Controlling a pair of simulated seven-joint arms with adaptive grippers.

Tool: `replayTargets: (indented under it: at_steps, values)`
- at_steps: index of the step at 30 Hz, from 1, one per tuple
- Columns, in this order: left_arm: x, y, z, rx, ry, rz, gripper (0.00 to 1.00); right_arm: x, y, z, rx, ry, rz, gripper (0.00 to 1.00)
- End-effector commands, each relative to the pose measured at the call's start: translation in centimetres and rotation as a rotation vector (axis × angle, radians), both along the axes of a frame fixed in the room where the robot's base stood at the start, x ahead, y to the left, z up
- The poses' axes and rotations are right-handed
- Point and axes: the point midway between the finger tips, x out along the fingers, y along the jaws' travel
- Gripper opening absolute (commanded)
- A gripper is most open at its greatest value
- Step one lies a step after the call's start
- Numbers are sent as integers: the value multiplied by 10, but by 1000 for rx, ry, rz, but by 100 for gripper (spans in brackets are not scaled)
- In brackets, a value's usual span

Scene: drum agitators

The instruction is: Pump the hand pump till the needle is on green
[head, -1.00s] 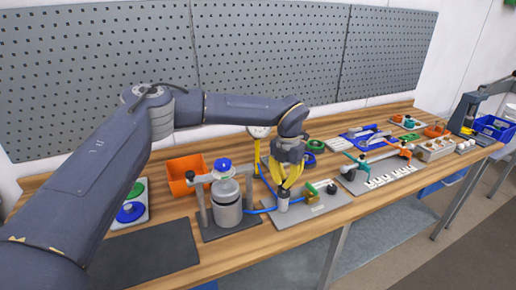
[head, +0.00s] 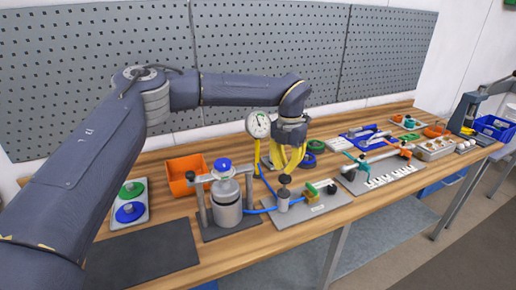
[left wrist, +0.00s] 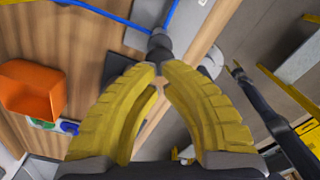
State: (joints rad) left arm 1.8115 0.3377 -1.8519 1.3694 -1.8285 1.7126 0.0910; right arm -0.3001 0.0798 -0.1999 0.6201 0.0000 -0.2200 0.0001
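The hand pump (head: 283,203) stands on a grey plate at the bench's front, its dark knob (head: 284,180) raised on the stem. The knob also shows just beyond my fingertips in the left wrist view (left wrist: 158,44). My left gripper (head: 287,170) is above the knob, its yellow fingers curving together with tips nearly meeting; I see nothing between them. Whether the tips touch the knob is unclear. The round white gauge (head: 258,124) stands behind, on a yellow post; its needle is too small to read.
A metal drum (head: 227,205) with a blue knob stands left of the pump, linked by a blue hose (head: 260,211). An orange bin (head: 186,173) is behind it. A dark mat (head: 145,252) is clear.

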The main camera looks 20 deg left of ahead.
Motion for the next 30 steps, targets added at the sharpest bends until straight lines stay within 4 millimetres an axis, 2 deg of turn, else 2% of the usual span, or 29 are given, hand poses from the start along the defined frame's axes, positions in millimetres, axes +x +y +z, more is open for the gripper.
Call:
replayTargets:
  at_steps: [14,30]
  values:
    - [0,0,-2,0,0,0,0,0,0,0,0,0,0,44]
    - [0,0,-28,0,0,0,0,0,0,0,0,0,0,44]
